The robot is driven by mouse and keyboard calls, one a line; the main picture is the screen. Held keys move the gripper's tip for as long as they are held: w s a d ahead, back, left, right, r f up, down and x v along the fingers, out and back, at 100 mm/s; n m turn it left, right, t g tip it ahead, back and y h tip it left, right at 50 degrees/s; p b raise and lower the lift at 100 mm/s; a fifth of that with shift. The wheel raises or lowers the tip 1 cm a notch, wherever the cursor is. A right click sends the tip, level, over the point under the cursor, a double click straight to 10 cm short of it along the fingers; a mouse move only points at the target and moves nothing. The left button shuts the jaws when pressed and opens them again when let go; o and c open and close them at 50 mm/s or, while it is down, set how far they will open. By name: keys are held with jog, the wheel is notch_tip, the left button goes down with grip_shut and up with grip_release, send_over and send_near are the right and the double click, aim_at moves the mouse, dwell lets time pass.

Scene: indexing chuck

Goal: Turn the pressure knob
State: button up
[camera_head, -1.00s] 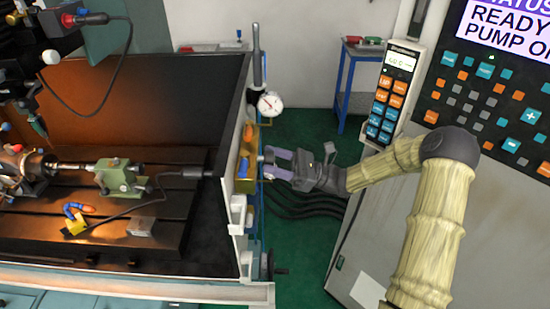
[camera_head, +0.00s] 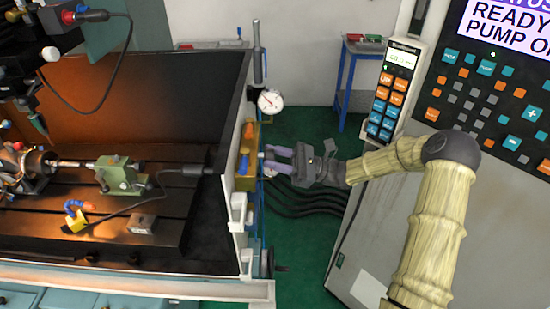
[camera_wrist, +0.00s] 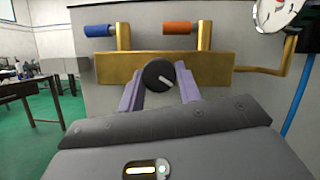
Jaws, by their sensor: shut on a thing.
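The pressure knob (camera_wrist: 157,76) is round and black with a white pointer line. It sits on the front of a brass manifold (camera_wrist: 222,77). In the wrist view the pointer slants from upper left to lower right. My gripper (camera_wrist: 158,88) has one purple finger on each side of the knob and is shut on it. In the head view my gripper (camera_head: 270,157) reaches left to the brass manifold (camera_head: 245,170) on the machine's side wall, and the fingers and the brass block mostly hide the knob. A white pressure gauge (camera_head: 270,102) stands above the manifold; its exact reading is too small to tell.
A blue-handled valve (camera_wrist: 98,31) and an orange-handled valve (camera_wrist: 178,28) sit above the knob. A blue hose (camera_wrist: 298,92) runs down at the right. A control pendant (camera_head: 390,92) and a large console (camera_head: 500,90) stand to the right. Green floor lies below my gripper.

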jog(key=o, duration=1)
jog(key=shift+d, duration=0.1)
jog(key=b+v, duration=0.1)
jog(key=v, duration=0.6)
jog(key=shift+d+b, duration=0.15)
jog(key=shift+b, duration=0.25)
jog(key=shift+f, duration=0.15)
